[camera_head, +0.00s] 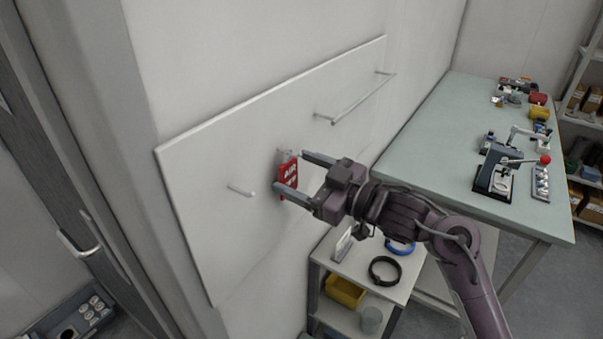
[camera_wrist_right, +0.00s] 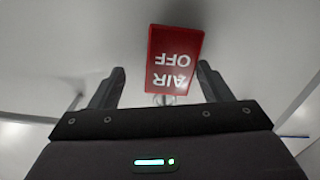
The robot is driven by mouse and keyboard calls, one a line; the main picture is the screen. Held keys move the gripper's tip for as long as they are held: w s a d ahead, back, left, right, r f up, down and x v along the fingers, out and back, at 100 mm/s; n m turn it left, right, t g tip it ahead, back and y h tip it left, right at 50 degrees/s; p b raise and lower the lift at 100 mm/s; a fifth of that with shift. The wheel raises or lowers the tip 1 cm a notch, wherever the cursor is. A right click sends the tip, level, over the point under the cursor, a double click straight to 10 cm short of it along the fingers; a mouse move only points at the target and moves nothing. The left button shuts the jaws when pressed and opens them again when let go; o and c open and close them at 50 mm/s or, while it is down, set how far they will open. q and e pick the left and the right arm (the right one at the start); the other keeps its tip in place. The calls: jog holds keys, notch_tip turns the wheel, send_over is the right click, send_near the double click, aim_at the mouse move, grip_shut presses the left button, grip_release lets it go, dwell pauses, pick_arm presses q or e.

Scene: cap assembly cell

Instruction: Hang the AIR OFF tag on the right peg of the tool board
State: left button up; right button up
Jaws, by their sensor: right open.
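The red AIR OFF tag (camera_head: 284,180) is at the white tool board (camera_head: 215,150), just below a short peg (camera_head: 283,152). It appears to hang from that peg, which is right of another bare peg (camera_head: 240,190). In the right wrist view the tag (camera_wrist_right: 175,58) shows upside down, with a small metal loop (camera_wrist_right: 160,99) at its top end. My right gripper (camera_head: 290,171) is open, with one finger on each side of the tag. In the wrist view gaps show between the tag and both fingers. How the loop sits on the peg is partly hidden. My left gripper is not in view.
A long rail (camera_head: 362,98) sticks out from the board further right. Below stands a small white shelf unit (camera_head: 392,290) with a black ring (camera_head: 385,270) and a yellow bin (camera_head: 345,291). A green-topped bench (camera_head: 430,150) with a press (camera_head: 497,168) is at the right.

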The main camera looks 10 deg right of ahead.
jog(key=b+v, duration=0.3)
jog(key=v, duration=0.4)
jog(key=s+d+f+m+g+h, duration=0.1)
jog(key=d+f+m+h, duration=0.1)
jog(key=f+m+h, duration=0.35)
jog(key=s+d+f+m+h, duration=0.25)
jog(key=f+h, duration=0.35)
jog(key=f, duration=0.5)
jog(key=s+f+m+g+h, duration=0.1)
jog(key=s+f+g, duration=0.9)
jog(key=s, duration=0.5)
notch_tip(320, 180, down, 32)
jog(key=s, duration=0.2)
jog(key=s+d+f, duration=0.3)
jog(key=s+f, duration=1.4)
jog(key=s, duration=0.2)
jog(key=shift+d+g, duration=0.25)
jog(key=shift+g, duration=0.15)
